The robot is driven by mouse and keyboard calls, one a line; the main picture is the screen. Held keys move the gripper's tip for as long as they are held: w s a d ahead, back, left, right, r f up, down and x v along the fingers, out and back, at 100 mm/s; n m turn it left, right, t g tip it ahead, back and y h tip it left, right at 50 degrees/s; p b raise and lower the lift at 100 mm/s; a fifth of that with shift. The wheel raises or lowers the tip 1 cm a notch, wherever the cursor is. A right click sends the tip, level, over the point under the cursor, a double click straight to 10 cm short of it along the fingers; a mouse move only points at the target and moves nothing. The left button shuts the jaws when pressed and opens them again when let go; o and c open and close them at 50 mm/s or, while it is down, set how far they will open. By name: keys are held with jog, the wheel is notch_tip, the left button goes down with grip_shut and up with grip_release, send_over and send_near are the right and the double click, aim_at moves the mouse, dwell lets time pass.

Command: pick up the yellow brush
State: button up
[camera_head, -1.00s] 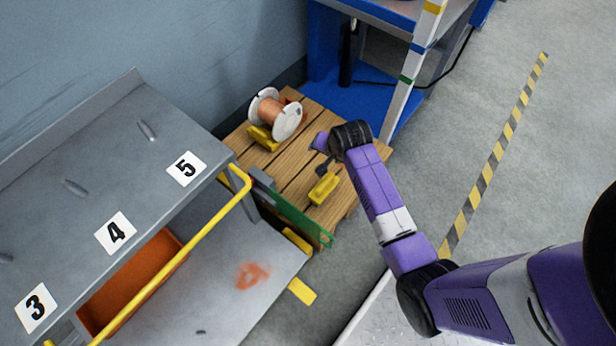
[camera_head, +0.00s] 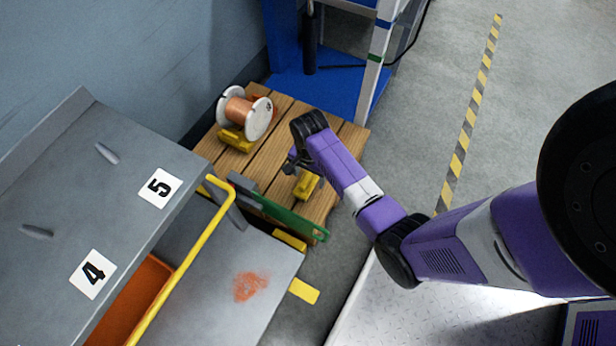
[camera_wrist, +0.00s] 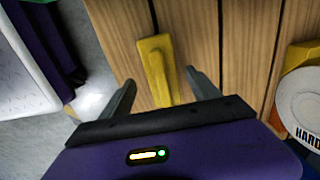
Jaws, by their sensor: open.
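The yellow brush (camera_head: 306,185) lies on the wooden pallet-like platform (camera_head: 273,172), partly hidden by my arm in the head view. In the wrist view, the yellow brush (camera_wrist: 156,68) lies lengthwise on the planks, its lower end between the two fingers. My gripper (camera_wrist: 160,88) is open and empty, with a dark finger on each side of the brush. No contact between fingers and brush shows. In the head view my gripper (camera_head: 293,163) is just left of the brush, above the planks.
A wire spool (camera_head: 246,113) sits on a yellow support at the platform's back left. A green-bladed tool (camera_head: 290,218) lies along its front edge near the grey workbench (camera_head: 215,285). A blue shelf frame (camera_head: 300,88) stands behind. Open floor (camera_head: 408,150) lies to the right.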

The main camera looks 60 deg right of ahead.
notch_tip(320, 180, down, 4)
jog(key=shift+w+r+b, duration=0.15)
jog(key=shift+b, duration=0.75)
jog(key=shift+r, duration=0.1)
jog(key=shift+c, duration=0.2)
grip_shut()
jog(key=shift+r, duration=0.15)
notch_tip(320, 180, up, 20)
jog(key=p, duration=0.9)
jog(key=c, duration=0.8)
grip_release()
jog(key=c, duration=0.4)
